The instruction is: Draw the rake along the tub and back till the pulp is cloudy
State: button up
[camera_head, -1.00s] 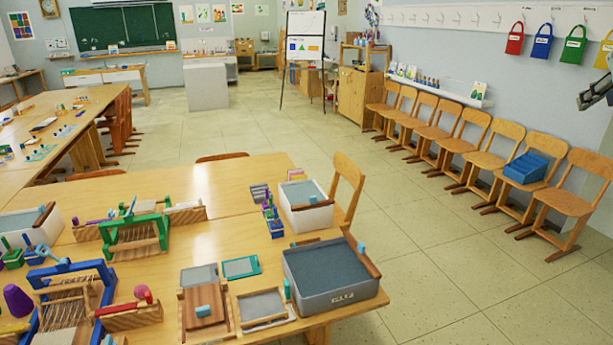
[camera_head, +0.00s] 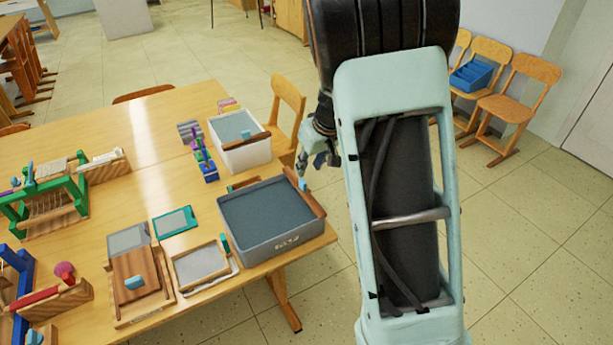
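A grey tub (camera_head: 285,243) holding flat grey-blue pulp stands at the right end of the table. The pulp surface looks even and still. A wooden rake (camera_head: 311,202) with a light blue knob (camera_head: 302,185) lies along the tub's right rim. My gripper (camera_head: 319,160) hangs just above and to the right of the knob, apart from it. Its fingers look spread and empty, though they are small in view. My pale green arm covers the floor right of the tub.
A white tub (camera_head: 240,155) with its own wooden bar stands behind. A framed screen (camera_head: 200,265), a wooden board (camera_head: 140,275) and a teal frame (camera_head: 175,221) lie left of the grey tub. A chair (camera_head: 287,105) stands at the table's far right edge.

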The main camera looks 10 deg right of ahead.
aim_at(303, 182)
jog(key=x, duration=0.9)
jog(key=shift+w+f, duration=0.2)
jog(key=shift+f, duration=0.2)
jog(key=shift+c, duration=0.3)
grip_shut()
